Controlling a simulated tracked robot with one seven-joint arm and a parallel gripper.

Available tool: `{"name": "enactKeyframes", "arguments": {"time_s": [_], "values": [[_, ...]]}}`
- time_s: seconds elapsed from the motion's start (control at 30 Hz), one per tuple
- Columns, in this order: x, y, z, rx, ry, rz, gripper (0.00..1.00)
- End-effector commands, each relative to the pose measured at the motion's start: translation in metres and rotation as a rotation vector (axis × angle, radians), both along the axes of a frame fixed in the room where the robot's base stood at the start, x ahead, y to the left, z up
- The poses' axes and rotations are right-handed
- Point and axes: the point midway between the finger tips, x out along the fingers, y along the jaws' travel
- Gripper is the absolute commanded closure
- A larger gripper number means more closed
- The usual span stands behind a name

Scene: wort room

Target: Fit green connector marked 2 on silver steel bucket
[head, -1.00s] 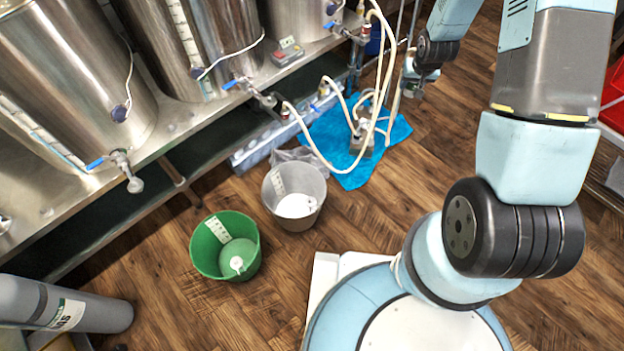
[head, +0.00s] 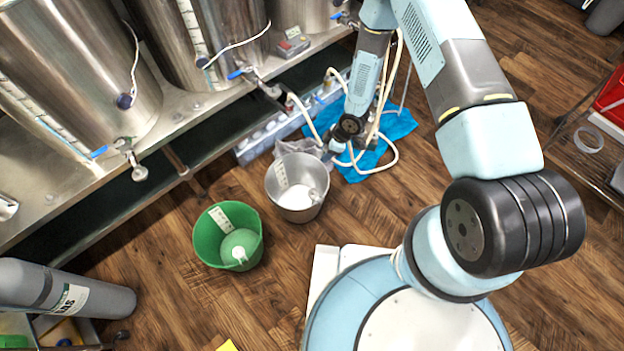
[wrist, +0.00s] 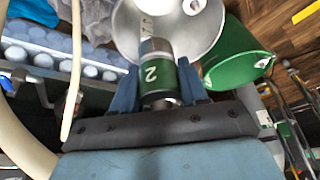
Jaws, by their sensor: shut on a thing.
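A green connector (wrist: 158,76) with a white 2 and a silver end sits between the blue fingers of my gripper (wrist: 158,88) in the wrist view. My gripper is shut on it. The silver steel bucket (wrist: 125,30) lies just beyond the connector, which covers part of its opening. In the head view the bucket (head: 284,203) stands upright on the wood floor, with a pale scale strip and a small fitting inside. My gripper (head: 334,148) is close to its far right rim there; the connector cannot be made out. Whether connector and bucket touch cannot be told.
A green bucket (head: 199,237) stands left of the steel one. Pale hoses (head: 385,166) and a blue sheet (head: 398,124) lie behind my gripper. A steel bench with tanks (head: 70,70) runs along the left. A grey gas cylinder (head: 110,300) lies at lower left.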

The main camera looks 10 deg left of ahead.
Motion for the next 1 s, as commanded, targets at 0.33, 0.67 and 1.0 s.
{"name": "enactKeyframes", "arguments": {"time_s": [0.33, 0.67, 1.0], "values": [[-0.080, 0.040, -0.062, -0.002, 0.006, 0.374, 0.93], [-0.088, 0.044, -0.078, -0.003, 0.005, 0.412, 0.93], [-0.087, 0.043, -0.105, -0.004, 0.005, 0.411, 0.93]]}}
